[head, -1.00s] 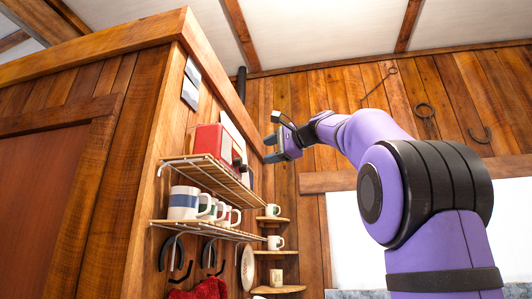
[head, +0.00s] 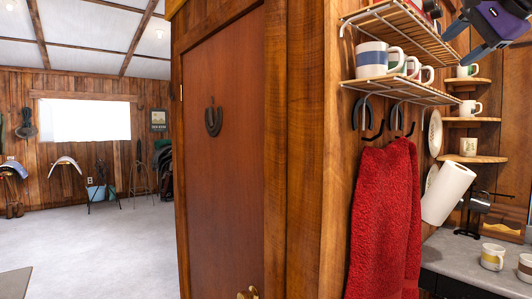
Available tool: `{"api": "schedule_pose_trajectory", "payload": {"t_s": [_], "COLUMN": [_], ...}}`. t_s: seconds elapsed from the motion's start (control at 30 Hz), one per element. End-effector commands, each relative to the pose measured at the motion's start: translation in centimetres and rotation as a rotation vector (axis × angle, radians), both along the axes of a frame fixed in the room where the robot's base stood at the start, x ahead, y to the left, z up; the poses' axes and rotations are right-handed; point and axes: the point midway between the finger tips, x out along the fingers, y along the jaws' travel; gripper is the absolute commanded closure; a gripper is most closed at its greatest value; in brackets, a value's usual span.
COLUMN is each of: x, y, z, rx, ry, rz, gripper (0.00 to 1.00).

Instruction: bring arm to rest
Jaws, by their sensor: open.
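My gripper (head: 464,38) is at the top right corner of the head view, cut off by the frame edge. Its dark fingers are spread apart with nothing seen between them, and a purple part of my arm (head: 502,20) shows behind them. The gripper appears beside the right end of the wire wall shelf (head: 400,93); I cannot tell how far from it. The rest of my arm is out of view.
Mugs such as the striped one (head: 371,60) stand on the wire shelf. A red towel (head: 383,220) hangs below. Corner shelves (head: 475,159), a paper towel roll (head: 447,193) and a counter (head: 455,258) are at right. A closed door (head: 222,190) is central; open floor (head: 110,245) lies left.

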Motion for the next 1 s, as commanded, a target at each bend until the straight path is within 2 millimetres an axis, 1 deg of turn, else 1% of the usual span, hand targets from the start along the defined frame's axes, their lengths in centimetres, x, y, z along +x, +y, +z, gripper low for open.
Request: {"api": "schedule_pose_trajectory", "payload": {"t_s": [0.03,0.07,0.1,0.17,0.2,0.27,0.3,0.37,0.4,0.47,0.5,0.6,0.7,0.8,0.9,1.0], "x": [-1.1,-1.8,-2.7,-4.1,-5.2,-6.9,-8.1,-10.0,-11.3,-13.3,-14.5,-17.1,-19.0,-19.9,-20.3,-20.3], "y": [1.5,2.2,3.0,4.3,5.1,6.2,6.8,7.7,8.2,8.8,9.0,9.4,9.5,9.4,9.4,9.4], "z": [-2.6,-4.2,-6.3,-9.5,-11.7,-15.1,-17.3,-20.6,-22.8,-26.0,-27.9,-32.1,-35.0,-36.5,-37.1,-37.1], "rx": [-0.058,-0.098,-0.153,-0.235,-0.295,-0.383,-0.441,-0.532,-0.593,-0.683,-0.738,-0.858,-0.944,-0.992,-1.009,-1.01], "ry": [0.036,0.057,0.084,0.124,0.15,0.187,0.21,0.242,0.262,0.29,0.306,0.336,0.357,0.366,0.37,0.37], "rz": [0.036,0.058,0.087,0.138,0.175,0.234,0.276,0.341,0.388,0.458,0.503,0.603,0.677,0.718,0.732,0.732], "gripper": [0.43,0.43,0.43,0.43,0.43,0.43,0.43,0.43,0.43,0.43,0.43,0.43,0.43,0.43,0.43,0.43]}}
